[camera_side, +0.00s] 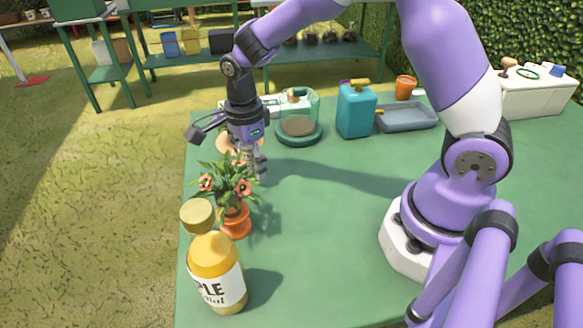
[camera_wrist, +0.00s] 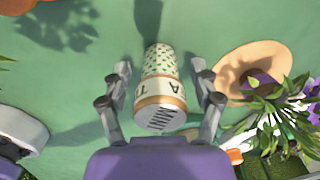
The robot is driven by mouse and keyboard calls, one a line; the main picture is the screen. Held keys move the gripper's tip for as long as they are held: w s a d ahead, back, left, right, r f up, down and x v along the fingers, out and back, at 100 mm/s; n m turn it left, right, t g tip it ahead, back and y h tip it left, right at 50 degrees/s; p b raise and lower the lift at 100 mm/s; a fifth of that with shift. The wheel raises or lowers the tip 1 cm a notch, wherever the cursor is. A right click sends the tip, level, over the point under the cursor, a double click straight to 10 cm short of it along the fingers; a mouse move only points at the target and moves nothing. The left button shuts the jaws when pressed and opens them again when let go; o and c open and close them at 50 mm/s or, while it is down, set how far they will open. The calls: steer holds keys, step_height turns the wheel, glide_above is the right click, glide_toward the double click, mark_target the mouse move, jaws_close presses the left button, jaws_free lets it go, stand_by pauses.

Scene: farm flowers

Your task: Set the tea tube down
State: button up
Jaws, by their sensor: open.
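The tea tube (camera_wrist: 160,90) shows in the wrist view, pale with a green leaf pattern, tan bands and dark lettering. It lies between the two fingers of my gripper (camera_wrist: 162,72), which are spread, with a gap showing on each side. I cannot tell whether its far end rests on the green table. In the side view my gripper (camera_side: 256,168) points down low over the table's left part, just behind the potted flowers. The tube is not clearly seen there, hidden by the fingers and the plant.
Potted orange flowers (camera_side: 232,190) and a yellow bottle (camera_side: 215,270) stand in front of my gripper. A glass jar (camera_side: 298,120), a teal canister (camera_side: 356,112) and a grey tray (camera_side: 408,118) stand behind. A straw hat (camera_wrist: 262,62) lies close right in the wrist view. The table's middle (camera_side: 320,220) is clear.

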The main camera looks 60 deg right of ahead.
step_height(320, 180, up, 12)
steer(key=shift+f, duration=0.15)
steer(key=shift+s+d+r+n+t, duration=0.15)
steer(key=shift+s+r+n, duration=0.15)
steer(key=shift+r+n, duration=0.2)
steer(key=shift+s+r+n+t, duration=0.15)
steer(key=shift+s+r+n, duration=0.15)
steer(key=shift+r+n, duration=0.15)
steer(key=s+d+r+n+t, duration=0.2)
steer(key=s+n+t, duration=0.3)
steer(key=s+n, duration=0.7)
steer(key=shift+s+d+r+n, duration=0.15)
steer(key=shift+s+d+n, duration=0.1)
steer(key=shift+n, duration=3.6)
